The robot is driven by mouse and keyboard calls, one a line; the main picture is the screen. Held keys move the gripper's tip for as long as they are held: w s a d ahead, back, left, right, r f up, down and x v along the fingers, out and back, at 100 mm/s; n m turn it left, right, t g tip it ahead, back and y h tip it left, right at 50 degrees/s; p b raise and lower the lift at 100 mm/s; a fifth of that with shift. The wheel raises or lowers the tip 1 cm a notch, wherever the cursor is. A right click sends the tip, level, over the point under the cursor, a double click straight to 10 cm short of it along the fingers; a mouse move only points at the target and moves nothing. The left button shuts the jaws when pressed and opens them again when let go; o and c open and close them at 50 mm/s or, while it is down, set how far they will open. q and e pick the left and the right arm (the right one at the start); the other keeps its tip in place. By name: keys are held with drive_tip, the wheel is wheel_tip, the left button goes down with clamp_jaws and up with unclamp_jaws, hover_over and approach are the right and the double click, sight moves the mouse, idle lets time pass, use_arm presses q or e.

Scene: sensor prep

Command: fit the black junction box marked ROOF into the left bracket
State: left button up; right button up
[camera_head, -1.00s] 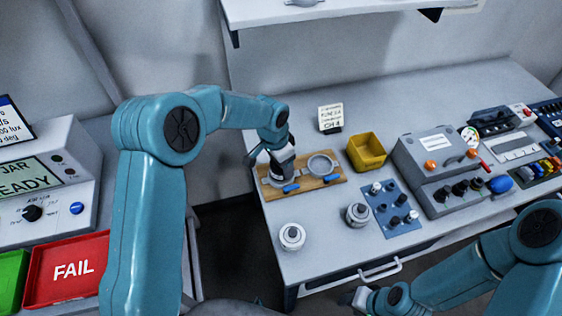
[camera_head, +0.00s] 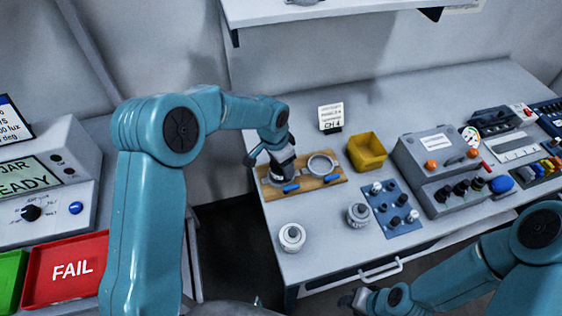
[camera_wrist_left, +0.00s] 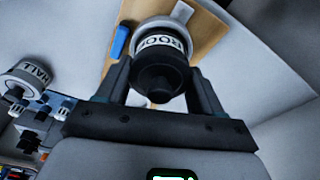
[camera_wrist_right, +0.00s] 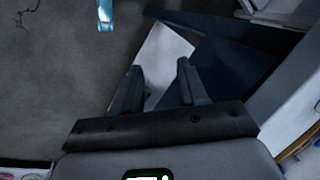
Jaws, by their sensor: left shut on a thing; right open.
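The junction box (camera_wrist_left: 160,48) is dark with a white band reading ROOF, held between the fingers of my left gripper (camera_wrist_left: 158,82) in the left wrist view. In the head view my left gripper (camera_head: 280,160) is shut on it over the left end of the wooden board (camera_head: 306,190). The left bracket is mostly hidden beneath it, with its blue lever (camera_head: 291,188) showing. I cannot tell whether the box is fully seated. The right bracket (camera_head: 321,165) is an empty ring. My right gripper (camera_wrist_right: 160,85) is open and empty, low by the bench's front edge.
Two other round units, one white-topped (camera_head: 292,238) and one grey (camera_head: 358,215), stand in front of the board. One reads HALL in the left wrist view (camera_wrist_left: 28,77). A yellow bin (camera_head: 367,152), a blue plate with knobs (camera_head: 392,212) and a grey control box (camera_head: 436,165) stand to the right.

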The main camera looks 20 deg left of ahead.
use_arm(q)
drive_tip(key=shift+f+b, duration=0.65)
drive_tip(key=shift+f, duration=0.1)
idle(0.5)
drive_tip(key=o, duration=1)
drive_tip(key=shift+r, duration=0.15)
drive_tip(key=shift+r+p, duration=2.1)
drive_tip(key=shift+r, duration=1.3)
